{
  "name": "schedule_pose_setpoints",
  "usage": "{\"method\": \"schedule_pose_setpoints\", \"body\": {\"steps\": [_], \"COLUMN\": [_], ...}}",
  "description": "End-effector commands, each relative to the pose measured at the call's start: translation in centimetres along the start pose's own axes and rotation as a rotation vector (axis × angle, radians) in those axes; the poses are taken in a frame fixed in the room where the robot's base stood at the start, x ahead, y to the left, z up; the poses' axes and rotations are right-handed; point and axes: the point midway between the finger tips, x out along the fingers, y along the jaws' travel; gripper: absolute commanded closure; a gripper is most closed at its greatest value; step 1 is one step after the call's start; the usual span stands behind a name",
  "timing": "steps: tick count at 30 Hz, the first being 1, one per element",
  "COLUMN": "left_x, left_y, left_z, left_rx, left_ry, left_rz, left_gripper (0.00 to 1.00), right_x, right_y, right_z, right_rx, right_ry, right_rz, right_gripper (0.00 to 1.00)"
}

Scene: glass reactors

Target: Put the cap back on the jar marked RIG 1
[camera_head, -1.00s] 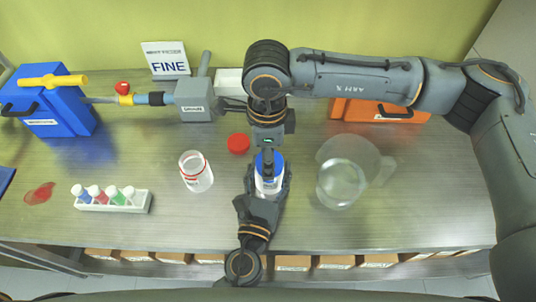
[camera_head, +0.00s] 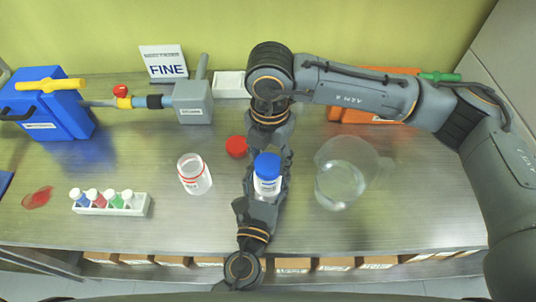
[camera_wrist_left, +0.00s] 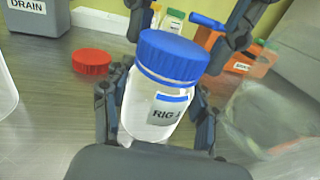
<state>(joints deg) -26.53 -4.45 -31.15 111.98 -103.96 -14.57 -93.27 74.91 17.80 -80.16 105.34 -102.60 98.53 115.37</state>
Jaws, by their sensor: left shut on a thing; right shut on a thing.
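The jar marked RIG 1 (camera_wrist_left: 155,112) is white, with its label facing the left wrist camera. It also shows in the head view (camera_head: 267,186). The ribbed blue cap (camera_wrist_left: 172,56) sits on the jar's mouth; I cannot tell how tightly. In the head view the cap (camera_head: 266,163) is in plain sight from above. My left gripper (camera_wrist_left: 155,125) is shut on the jar's body, a finger on each side. My right gripper (camera_wrist_left: 190,42) reaches in from behind, its fingers on either side of the cap and shut on it. Its contact points are partly hidden.
An open jar (camera_head: 194,175) stands left, with a red cap (camera_head: 237,146) behind it. A clear jug (camera_head: 340,180) stands close on the right. A white rack (camera_head: 140,206) of small bottles is at the left. An orange case (camera_head: 350,110) is behind my right arm.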

Motion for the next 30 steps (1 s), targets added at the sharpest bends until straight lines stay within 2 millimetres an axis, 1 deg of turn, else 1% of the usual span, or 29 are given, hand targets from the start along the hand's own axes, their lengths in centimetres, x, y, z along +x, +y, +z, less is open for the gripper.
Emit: {"method": "schedule_pose_setpoints", "body": {"steps": [1, 9, 12, 15, 19, 27, 28, 29, 30], "left_x": [-0.04, -0.04, -0.05, -0.05, -0.05, -0.05, -0.05, -0.05, -0.05], "left_y": [-0.01, 0.0, 0.0, 0.0, -0.01, 0.0, 0.0, 0.0, 0.0], "left_z": [-0.1, -0.11, -0.12, -0.11, -0.11, -0.12, -0.12, -0.12, -0.11], "left_rx": [0.001, 0.001, 0.001, 0.001, 0.001, 0.001, 0.001, 0.001, 0.001], "left_ry": [0.002, 0.002, 0.002, 0.003, 0.002, 0.002, 0.002, 0.002, 0.002], "left_rz": [0.0, 0.0, 0.0, 0.0, 0.0, 0.0, 0.0, 0.0, 0.0], "left_gripper": [1.0, 1.0, 1.0, 1.0, 1.0, 1.0, 1.0, 1.0, 1.0], "right_x": [-0.04, 0.0, 0.07, 0.04, -0.01, -0.03, -0.03, -0.03, -0.02], "right_y": [-0.01, -0.26, -0.26, -0.3, -0.35, -0.37, -0.37, -0.37, -0.37], "right_z": [0.04, -0.07, -0.27, -0.28, -0.17, -0.13, -0.13, -0.13, -0.14], "right_rx": [0.103, 0.67, 0.843, 0.969, 1.037, 1.04, 1.04, 1.04, 1.039], "right_ry": [0.0, 0.0, 0.003, 0.003, 0.0, -0.002, -0.001, -0.001, -0.001], "right_rz": [0.002, 0.002, 0.001, 0.002, 0.003, 0.003, 0.003, 0.003, 0.003], "right_gripper": [0.58, 0.58, 0.58, 0.58, 0.58, 0.58, 0.4, 0.34, 0.26]}}
